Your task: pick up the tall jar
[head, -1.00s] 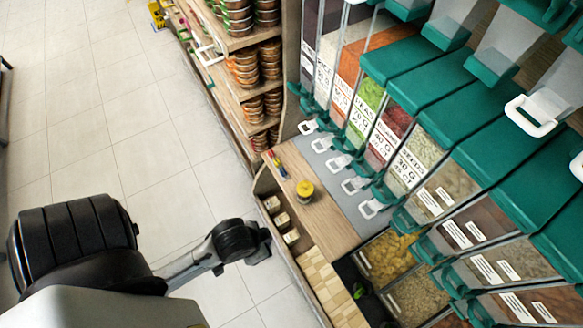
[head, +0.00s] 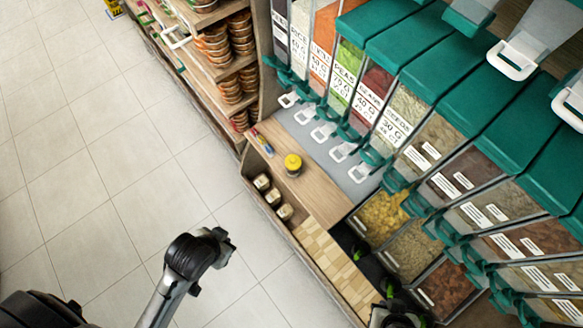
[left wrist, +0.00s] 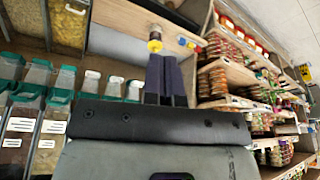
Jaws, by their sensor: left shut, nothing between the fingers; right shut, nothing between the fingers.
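A small jar with a yellow lid (head: 292,165) stands on the wooden counter (head: 318,190) in the head view. It also shows near the top of the left wrist view (left wrist: 155,44). It is the only jar I see standing on that counter top. My left gripper (head: 218,245) is over the floor, left of and apart from the counter. Its two dark fingers (left wrist: 166,78) are together and empty in the left wrist view, pointing towards the jar. My right gripper (head: 396,314) shows partly at the bottom edge, its fingertips unclear.
Teal-lidded dispensers (head: 445,70) line the right side, with food bins (head: 382,217) below. A shelf of stacked tins (head: 212,45) stands beyond the counter. Small light-topped jars (head: 273,196) sit in the counter's front. The tiled floor (head: 100,150) is clear.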

